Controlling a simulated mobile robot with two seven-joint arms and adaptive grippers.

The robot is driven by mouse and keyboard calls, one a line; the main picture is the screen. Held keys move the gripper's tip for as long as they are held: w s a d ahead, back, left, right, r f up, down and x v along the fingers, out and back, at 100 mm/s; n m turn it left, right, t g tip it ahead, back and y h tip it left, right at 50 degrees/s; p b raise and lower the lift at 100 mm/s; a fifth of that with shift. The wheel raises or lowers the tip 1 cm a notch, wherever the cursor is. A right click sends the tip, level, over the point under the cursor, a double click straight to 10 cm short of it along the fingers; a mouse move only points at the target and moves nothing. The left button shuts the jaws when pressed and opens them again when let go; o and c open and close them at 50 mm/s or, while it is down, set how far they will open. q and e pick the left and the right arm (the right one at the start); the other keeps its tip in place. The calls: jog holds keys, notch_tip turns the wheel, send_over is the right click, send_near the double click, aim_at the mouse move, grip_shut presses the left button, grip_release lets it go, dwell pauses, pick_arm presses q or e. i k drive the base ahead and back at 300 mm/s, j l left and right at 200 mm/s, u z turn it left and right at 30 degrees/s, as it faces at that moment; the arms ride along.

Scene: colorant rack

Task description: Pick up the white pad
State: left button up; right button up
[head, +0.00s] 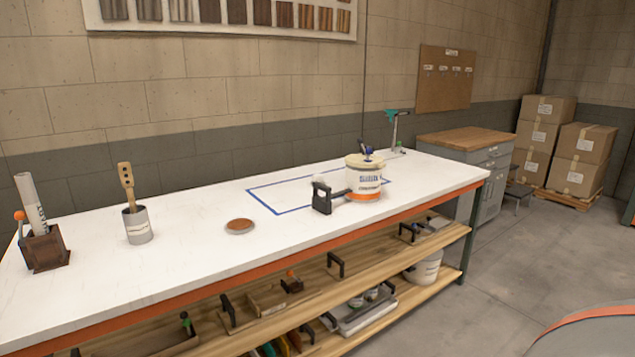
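A small pale rounded thing (326,181) shows just behind a black clamp-like tool (321,198) on the white bench top (190,262). It may be the white pad, but it blends with the bench and is partly hidden, so I cannot tell for sure. It lies inside or at the edge of a blue taped rectangle (281,211). A white tub with an orange band (363,180) stands just right of the black tool. Neither of my grippers is in view.
On the bench stand a brown box with a paper roll (44,248), a grey can (138,227) holding a wooden tool, and a brown disc (239,226). Lower shelves (300,295) hold several tools. A cabinet (470,160) and cartons (581,160) stand beyond. Floor at right is mostly clear.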

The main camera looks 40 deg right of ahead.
aim_at(319, 177)
jog(key=i+l, duration=0.15)
jog(key=l, duration=0.25)
jog(key=i+l, duration=0.15)
jog(key=l, duration=0.3)
jog(key=i+l+z, duration=0.1)
jog(key=l, duration=0.3)
jog(key=i+l, duration=0.2)
jog(key=l, duration=0.25)
jog(key=i+l, duration=0.15)
jog(key=l, duration=0.25)
jog(key=i+l+z, duration=0.1)
jog(key=l, duration=0.3)
jog(key=i+l, duration=0.15)
jog(key=l, duration=0.25)
jog(key=i+l, duration=0.15)
jog(key=l, duration=0.2)
jog(key=i+l+z, duration=0.1)
jog(key=l, duration=0.3)
jog(key=i+l, duration=0.2)
jog(key=l, duration=0.2)
jog(key=i+l, duration=0.15)
jog(key=l, duration=0.2)
jog(key=k+z, duration=0.05)
